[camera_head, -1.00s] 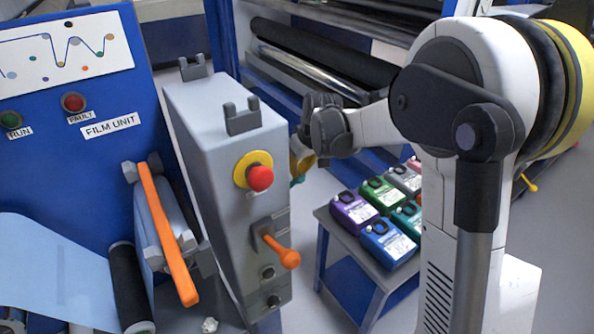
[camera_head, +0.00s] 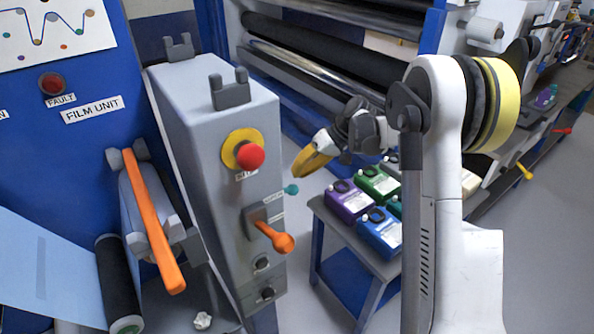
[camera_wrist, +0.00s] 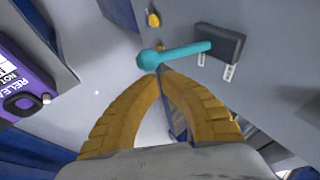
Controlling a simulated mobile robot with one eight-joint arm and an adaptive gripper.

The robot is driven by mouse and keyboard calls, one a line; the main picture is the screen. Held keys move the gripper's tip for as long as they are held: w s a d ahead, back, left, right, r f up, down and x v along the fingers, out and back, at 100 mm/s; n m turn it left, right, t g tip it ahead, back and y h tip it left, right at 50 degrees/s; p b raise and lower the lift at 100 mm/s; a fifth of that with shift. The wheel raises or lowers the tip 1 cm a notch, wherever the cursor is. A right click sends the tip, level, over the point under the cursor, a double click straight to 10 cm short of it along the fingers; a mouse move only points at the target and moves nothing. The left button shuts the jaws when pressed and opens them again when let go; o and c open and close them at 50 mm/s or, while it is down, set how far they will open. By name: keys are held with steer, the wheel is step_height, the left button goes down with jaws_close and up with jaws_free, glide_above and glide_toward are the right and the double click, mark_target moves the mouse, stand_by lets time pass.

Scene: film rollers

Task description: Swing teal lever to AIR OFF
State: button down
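The teal lever (camera_wrist: 183,53) shows in the wrist view, its round knob pointing left from a dark mount (camera_wrist: 220,45) on a grey panel. In the head view only its teal knob (camera_head: 291,189) shows, jutting past the right side of the grey control box (camera_head: 215,120); the rest is hidden behind the box. My gripper (camera_wrist: 162,74) has yellow fingers that curve together, tips meeting just below the knob in the wrist view. Nothing shows between them. In the head view my gripper (camera_head: 300,172) is just above and right of the knob. Contact cannot be told.
Two small white tags (camera_wrist: 229,72) sit by the lever mount, unreadable. The box front has a red button (camera_head: 250,157) and an orange lever (camera_head: 275,238). A low table (camera_head: 345,250) with colored canisters stands below my arm; a purple one (camera_wrist: 25,80) is left in the wrist view.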

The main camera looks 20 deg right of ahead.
steer(key=shift+f+b, duration=0.6)
steer(key=shift+f, duration=1.15)
steer(key=shift+r, duration=0.1)
